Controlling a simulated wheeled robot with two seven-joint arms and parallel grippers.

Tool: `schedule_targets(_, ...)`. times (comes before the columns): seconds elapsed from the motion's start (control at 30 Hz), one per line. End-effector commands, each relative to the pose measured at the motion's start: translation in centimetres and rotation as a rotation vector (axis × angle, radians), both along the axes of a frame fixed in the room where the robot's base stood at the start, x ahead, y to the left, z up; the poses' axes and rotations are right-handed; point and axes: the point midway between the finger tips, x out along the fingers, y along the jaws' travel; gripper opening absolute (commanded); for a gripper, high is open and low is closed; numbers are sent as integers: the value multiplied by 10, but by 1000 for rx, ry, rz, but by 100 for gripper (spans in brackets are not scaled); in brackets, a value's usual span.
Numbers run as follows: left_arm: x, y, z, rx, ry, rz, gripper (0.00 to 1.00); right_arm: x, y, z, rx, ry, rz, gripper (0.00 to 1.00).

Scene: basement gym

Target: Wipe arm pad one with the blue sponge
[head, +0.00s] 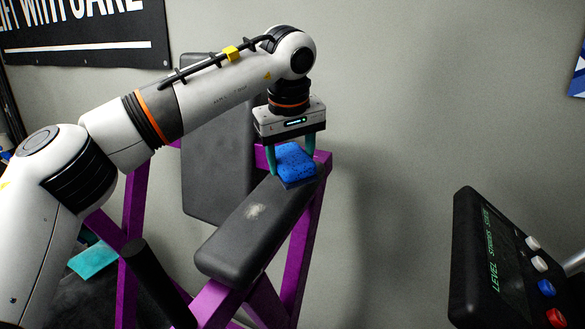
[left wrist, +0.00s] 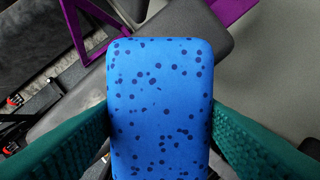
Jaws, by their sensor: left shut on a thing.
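The blue sponge (head: 295,162) with dark spots is held between the teal fingers of my left gripper (head: 291,165). In the left wrist view the sponge (left wrist: 160,110) fills the space between both fingers. A dark grey arm pad (head: 245,240) lies on a purple frame, with a pale smudge (head: 255,211) on its top near the middle. The sponge is over the pad's far end, beyond the smudge; I cannot tell whether it touches the pad. I cannot read which number this pad has. My right gripper is not in view.
A dark upright back pad (head: 215,150) stands behind the arm pad. Purple frame bars (head: 135,195) and a black cylinder (head: 155,280) are at the left. A teal cloth-like piece (head: 94,260) lies at lower left. A black console (head: 510,265) with buttons stands at right.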

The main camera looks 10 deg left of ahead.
Motion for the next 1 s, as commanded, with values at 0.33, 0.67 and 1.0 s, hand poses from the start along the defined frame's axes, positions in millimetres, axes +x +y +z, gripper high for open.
schedule_targets(0.33,-1,0,8,0,0,-1,40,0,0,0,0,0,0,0)
schedule_targets(0.67,-4,1,26,0,-2,1,40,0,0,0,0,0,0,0)
schedule_targets(1.0,-6,2,38,0,0,-1,40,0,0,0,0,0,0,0)
